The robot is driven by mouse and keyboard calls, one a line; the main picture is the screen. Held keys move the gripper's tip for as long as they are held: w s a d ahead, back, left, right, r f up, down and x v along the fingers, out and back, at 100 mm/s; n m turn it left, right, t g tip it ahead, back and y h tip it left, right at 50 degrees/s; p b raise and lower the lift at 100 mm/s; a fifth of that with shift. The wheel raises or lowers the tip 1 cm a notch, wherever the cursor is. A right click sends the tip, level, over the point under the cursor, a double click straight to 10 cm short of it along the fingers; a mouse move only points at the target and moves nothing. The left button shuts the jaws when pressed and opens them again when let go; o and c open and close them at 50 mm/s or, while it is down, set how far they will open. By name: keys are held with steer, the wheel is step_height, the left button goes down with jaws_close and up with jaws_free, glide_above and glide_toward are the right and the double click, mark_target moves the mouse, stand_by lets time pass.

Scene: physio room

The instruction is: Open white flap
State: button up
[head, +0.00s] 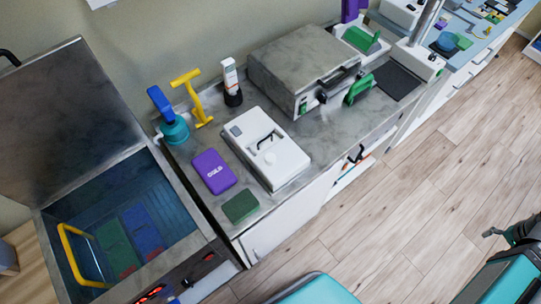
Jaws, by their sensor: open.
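A white box (265,145) with a black handle on its flat top lies on the grey counter; the top looks shut. The counter's white front (285,222) also has a black handle (356,154), with small orange and blue marks or items below it. I cannot tell which of these white panels is the flap. My gripper (492,233) appears at the right edge, dark and small, over the floor. It looks open and empty, well apart from the box and the counter front. The arm behind it is partly cut off by the frame.
A purple pack (213,171) and a green block (240,206) lie beside the box. An open water tank (190,236) is at left. Wooden floor (400,215) is clear.

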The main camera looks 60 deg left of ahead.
steer(key=shift+s+d, duration=0.1)
steer(key=shift+d, duration=1.05)
steer(key=c, duration=0.3)
steer(key=shift+c, duration=0.2)
steer(key=shift+a, duration=0.15)
